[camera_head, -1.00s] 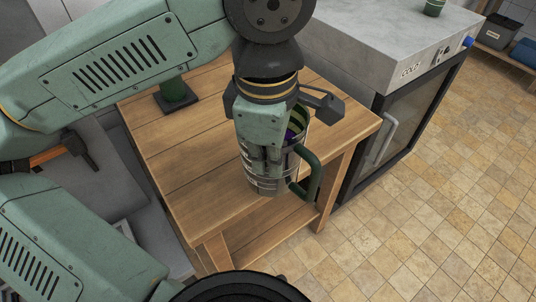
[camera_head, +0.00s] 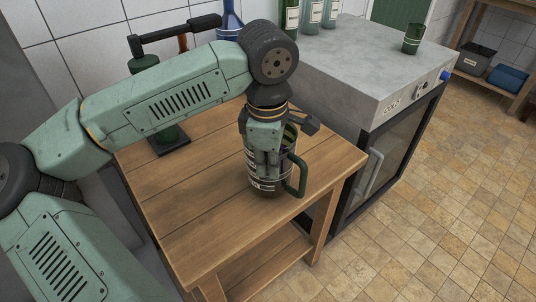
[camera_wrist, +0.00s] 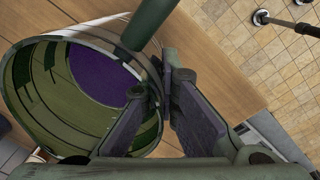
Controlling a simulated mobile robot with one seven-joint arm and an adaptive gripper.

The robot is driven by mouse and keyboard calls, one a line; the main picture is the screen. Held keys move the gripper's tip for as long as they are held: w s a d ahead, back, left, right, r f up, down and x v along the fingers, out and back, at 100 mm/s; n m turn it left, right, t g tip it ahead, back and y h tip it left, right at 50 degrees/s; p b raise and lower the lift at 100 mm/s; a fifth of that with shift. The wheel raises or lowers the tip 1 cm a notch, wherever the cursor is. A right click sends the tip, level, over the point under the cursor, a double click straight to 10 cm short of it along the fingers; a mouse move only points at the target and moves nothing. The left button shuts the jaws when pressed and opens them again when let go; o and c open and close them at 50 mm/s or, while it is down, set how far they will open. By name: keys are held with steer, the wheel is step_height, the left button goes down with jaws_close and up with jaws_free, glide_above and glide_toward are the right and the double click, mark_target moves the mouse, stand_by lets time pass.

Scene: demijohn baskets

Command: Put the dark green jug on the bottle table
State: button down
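The dark green jug (camera_head: 264,185) has pale marks round its body and a green handle on its right side. In the head view it is upright over the front right part of the wooden table (camera_head: 190,205); I cannot tell whether its base touches the top. My gripper (camera_head: 268,152) is at its rim, pointing down. In the wrist view the jug (camera_wrist: 60,105) shows its open mouth and a purple patch inside. My gripper's fingers (camera_wrist: 166,85) are close together at the rim near the handle, apparently pinching the wall. The exact contact is partly hidden.
A green bench device (camera_head: 170,138) with a black lever stands at the table's back left. A blue bottle (camera_head: 230,22) is behind. A grey-topped cooler (camera_head: 350,60) on the right bears several bottles and a green cup (camera_head: 412,38). The tabletop left of the jug is clear.

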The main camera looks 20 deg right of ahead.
steer(key=shift+f, duration=0.35)
steer(key=shift+f+b, duration=0.2)
steer(key=shift+b, duration=0.1)
steer(key=c, duration=1.8)
jaws_free()
steer(key=shift+r, duration=0.15)
step_height(320, 180, up, 8)
steer(key=shift+s+a+f, duration=0.15)
steer(key=shift+s+f, duration=0.05)
steer(key=shift+s, duration=0.05)
